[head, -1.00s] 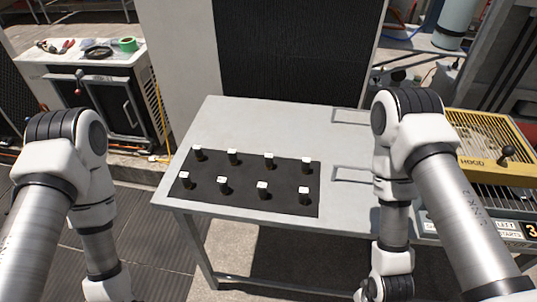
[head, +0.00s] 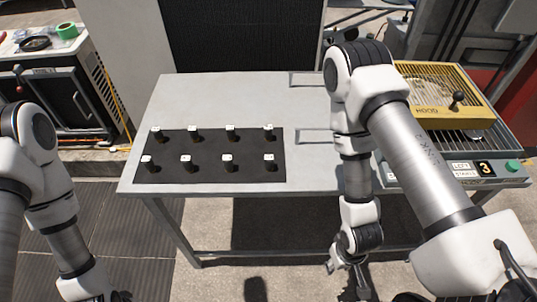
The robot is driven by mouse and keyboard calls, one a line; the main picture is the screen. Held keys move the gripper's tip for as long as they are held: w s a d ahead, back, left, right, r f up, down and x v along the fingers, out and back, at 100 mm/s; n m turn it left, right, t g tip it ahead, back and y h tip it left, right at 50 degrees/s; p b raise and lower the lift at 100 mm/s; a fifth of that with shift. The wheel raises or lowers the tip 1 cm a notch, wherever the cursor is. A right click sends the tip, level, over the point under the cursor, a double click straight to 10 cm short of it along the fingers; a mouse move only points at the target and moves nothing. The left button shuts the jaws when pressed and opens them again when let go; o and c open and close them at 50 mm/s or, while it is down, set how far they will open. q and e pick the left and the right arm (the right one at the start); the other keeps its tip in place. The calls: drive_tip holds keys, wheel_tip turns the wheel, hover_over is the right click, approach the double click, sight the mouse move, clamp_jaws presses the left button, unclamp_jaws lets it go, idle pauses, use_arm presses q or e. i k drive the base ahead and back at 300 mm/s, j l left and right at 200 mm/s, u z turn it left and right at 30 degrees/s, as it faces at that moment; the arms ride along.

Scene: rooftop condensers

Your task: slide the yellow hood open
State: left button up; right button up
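The yellow hood (head: 470,112) is at the right in the head view. It has a mesh top, the word HOOD on its front bar and a black ball-topped handle (head: 457,99) standing up from it. It lies over the back part of a grey unit, with bare grate bars (head: 445,139) in front of it. My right gripper (head: 348,283) hangs low near the bottom edge, in front of the table and well away from the handle. Its finger opening is unclear. My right arm covers the unit's left side. My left gripper is out of view below the frame.
A grey table (head: 220,95) fills the middle. A black mat (head: 205,172) on it bears several white-topped dark pegs. Metal brackets (head: 315,136) lie at its right. The unit's front panel (head: 500,172) shows a 3 and a green button.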

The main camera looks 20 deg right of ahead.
sight(452, 116)
drive_tip(key=z, duration=1.6)
